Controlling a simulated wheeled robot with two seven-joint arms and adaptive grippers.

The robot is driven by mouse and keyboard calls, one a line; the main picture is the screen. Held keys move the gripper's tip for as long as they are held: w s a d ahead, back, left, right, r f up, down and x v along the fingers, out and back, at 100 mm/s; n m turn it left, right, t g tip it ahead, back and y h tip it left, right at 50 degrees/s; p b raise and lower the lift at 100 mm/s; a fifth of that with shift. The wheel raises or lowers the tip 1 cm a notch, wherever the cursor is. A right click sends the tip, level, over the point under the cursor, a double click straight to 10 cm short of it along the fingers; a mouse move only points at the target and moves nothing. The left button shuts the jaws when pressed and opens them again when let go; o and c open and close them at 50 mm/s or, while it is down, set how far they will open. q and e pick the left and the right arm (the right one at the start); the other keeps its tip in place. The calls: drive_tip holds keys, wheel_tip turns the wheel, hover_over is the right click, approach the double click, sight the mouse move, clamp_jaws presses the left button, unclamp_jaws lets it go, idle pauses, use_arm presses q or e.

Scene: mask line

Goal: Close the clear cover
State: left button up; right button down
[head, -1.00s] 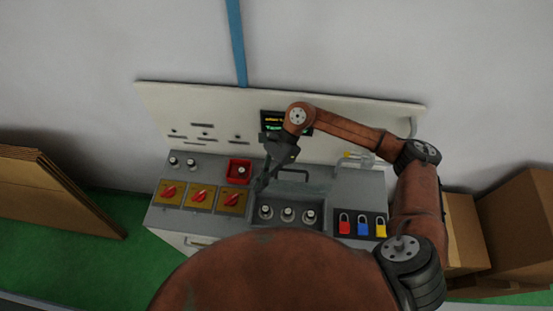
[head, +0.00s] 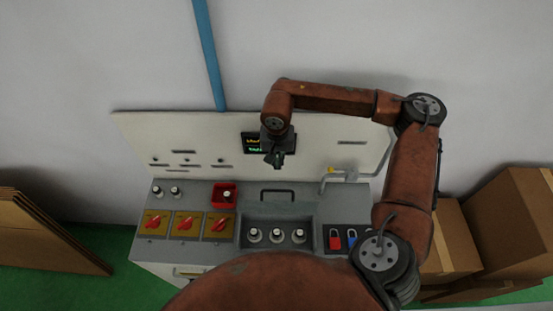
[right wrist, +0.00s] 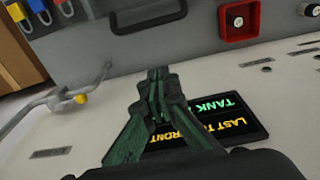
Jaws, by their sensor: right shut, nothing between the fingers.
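On the grey console, a recess (head: 245,235) holds three round knobs (head: 277,236). A dark bar handle (head: 278,191) sits at the recess's back edge, and it also shows in the right wrist view (right wrist: 150,22). The clear cover's see-through sheet is hard to make out, so I cannot tell its exact angle. My right gripper (head: 277,162) is shut and empty, pointing down in front of the small display, behind and above the handle and apart from it. In the right wrist view its fingers (right wrist: 158,74) are together. My left gripper is not in view.
The display (head: 253,143) is on the upright white back panel (head: 140,130). A red-framed button (head: 224,196), several red rotary switches (head: 185,224) and coloured padlocks (head: 335,241) surround the recess. A bent pipe with a yellow part (head: 330,171) stands at right. Cardboard boxes (head: 508,220) flank the console.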

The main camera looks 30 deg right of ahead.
wheel_tip(320, 180, down, 6)
drive_tip(key=s+a+p, duration=0.1)
drive_tip(key=s+p, duration=0.1)
drive_tip(key=s, duration=0.1)
drive_tip(key=shift+a+f+p, duration=0.2)
drive_tip(key=shift+a+p, duration=0.2)
drive_tip(key=shift+a, duration=0.1)
